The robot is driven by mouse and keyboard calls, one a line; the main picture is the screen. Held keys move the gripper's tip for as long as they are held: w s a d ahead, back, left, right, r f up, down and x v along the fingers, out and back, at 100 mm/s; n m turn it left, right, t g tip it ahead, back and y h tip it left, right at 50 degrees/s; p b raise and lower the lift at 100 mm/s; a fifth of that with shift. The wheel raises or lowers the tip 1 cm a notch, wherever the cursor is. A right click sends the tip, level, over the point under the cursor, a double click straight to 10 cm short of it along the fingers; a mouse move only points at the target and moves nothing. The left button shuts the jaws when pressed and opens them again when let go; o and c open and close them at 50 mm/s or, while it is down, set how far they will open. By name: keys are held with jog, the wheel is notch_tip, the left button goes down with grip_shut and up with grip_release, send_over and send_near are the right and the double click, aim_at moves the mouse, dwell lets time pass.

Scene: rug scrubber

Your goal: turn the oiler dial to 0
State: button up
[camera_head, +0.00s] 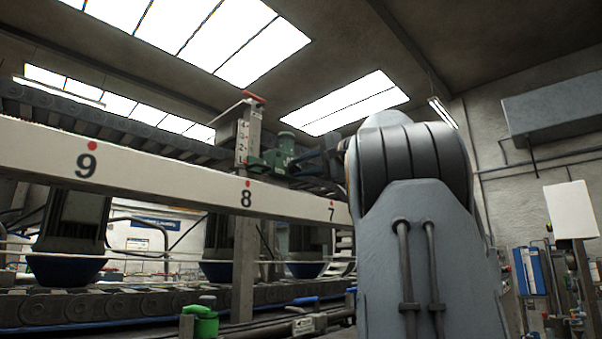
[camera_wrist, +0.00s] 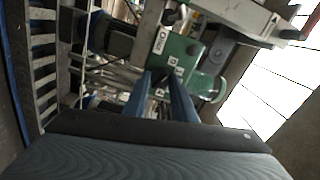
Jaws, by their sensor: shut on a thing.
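The green oiler (camera_wrist: 186,52) fills the upper middle of the wrist view, with small white labels on its face. It also shows in the head view (camera_head: 282,150), beside the upright post above the white beam. My gripper (camera_wrist: 168,84) reaches it with two blue fingers, shut on the dial at the oiler's face. The dial is mostly hidden between the fingertips, and I cannot read its setting. In the head view my arm covers much of the right middle, and the fingertips are too small and dark to make out.
A long white beam (camera_head: 150,163) numbered 9, 8 and 7 crosses in front of the machine. A grey post (camera_head: 246,135) with a red top stands left of the oiler. A conveyor (camera_head: 130,306) and blue-rimmed brushes (camera_head: 66,268) lie below.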

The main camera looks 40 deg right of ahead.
jog(key=shift+n, duration=0.5)
jog(key=o, duration=1)
jog(key=shift+o, duration=0.2)
jog(key=shift+s, duration=0.1)
jog(key=s+b, duration=0.1)
jog(key=s, duration=0.6)
jog(key=shift+s+d+b, duration=0.3)
jog(key=shift+r, duration=0.1)
